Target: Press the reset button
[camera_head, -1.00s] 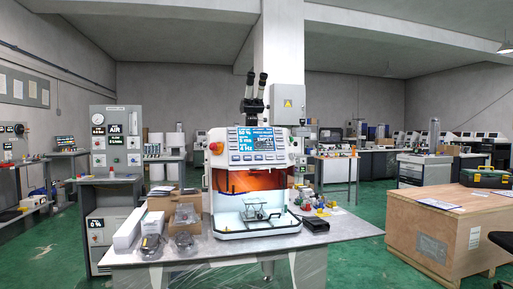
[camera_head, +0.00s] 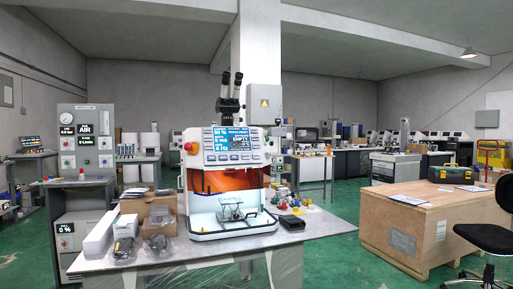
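A white benchtop machine (camera_head: 222,208) with an orange-lit chamber and a black binocular eyepiece (camera_head: 230,92) on top stands on the table ahead. Its front panel has a blue display (camera_head: 226,139) with rows of buttons below it. A red knob-like button (camera_head: 188,147) is at the panel's left end. Small controls (camera_head: 266,143) sit at its right end. The labels are too small for me to tell which, if any, is the reset button. My gripper is not in view.
The table (camera_head: 318,223) also holds cardboard boxes, bagged parts and a black wallet-like item (camera_head: 292,222). A grey gauge cabinet (camera_head: 86,150) stands left. A wooden crate (camera_head: 405,240) and black chair (camera_head: 492,238) are at right. Green floor (camera_head: 335,258) is open between table and crate.

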